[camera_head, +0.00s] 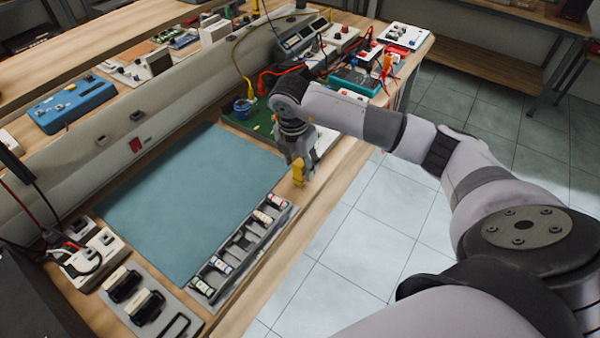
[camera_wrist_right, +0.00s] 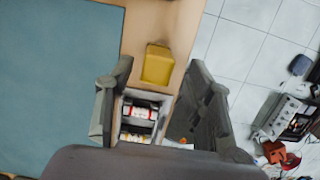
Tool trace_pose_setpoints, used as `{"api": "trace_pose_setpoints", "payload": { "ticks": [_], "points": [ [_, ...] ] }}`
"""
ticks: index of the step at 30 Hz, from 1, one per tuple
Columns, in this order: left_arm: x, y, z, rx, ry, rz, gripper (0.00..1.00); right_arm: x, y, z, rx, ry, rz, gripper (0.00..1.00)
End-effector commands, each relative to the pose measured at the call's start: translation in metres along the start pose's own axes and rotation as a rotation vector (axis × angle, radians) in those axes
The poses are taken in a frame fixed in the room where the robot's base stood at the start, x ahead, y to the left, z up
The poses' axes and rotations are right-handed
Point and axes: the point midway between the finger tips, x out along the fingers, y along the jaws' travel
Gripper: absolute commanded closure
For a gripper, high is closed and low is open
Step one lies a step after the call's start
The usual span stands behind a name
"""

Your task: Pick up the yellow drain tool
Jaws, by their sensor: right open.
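The yellow drain tool (camera_head: 298,173) is a small yellow block near the front edge of the wooden bench, just past the far end of the grey bottle tray. It also shows in the right wrist view (camera_wrist_right: 157,64), on the bare wood. My right gripper (camera_head: 305,160) is right above and around it in the head view, partly overlapping it. In the right wrist view the fingers (camera_wrist_right: 160,68) are spread wide, with the tool ahead in the gap between them. I see no contact. My left gripper is not in view.
The grey tray (camera_head: 237,243) with several small bottles lies along the bench edge, beneath my fingers in the wrist view. A blue-green mat (camera_head: 185,195) lies beside it. A green board with a blue cup (camera_head: 243,108) and electronics stand behind. Tiled floor is right of the bench.

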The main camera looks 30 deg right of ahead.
Motion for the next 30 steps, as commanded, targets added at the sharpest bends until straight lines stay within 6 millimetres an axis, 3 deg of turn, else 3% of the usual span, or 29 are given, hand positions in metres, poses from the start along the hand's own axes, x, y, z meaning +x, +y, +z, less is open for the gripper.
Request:
{"api": "trace_pose_setpoints", "payload": {
  "ticks": [5,13,22,30],
  "points": [
    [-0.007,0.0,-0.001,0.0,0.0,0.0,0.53,0.011,0.001,0.001,-0.001,0.001,-0.003,0.52],
    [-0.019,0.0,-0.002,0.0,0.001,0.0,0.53,0.05,0.004,0.004,-0.001,0.002,-0.002,0.52],
    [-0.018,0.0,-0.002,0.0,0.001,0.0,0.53,0.055,0.004,0.005,-0.002,0.0,0.0,0.52],
    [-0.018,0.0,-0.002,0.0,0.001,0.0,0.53,0.055,0.004,0.005,-0.001,0.0,0.0,0.7]
  ]
}}
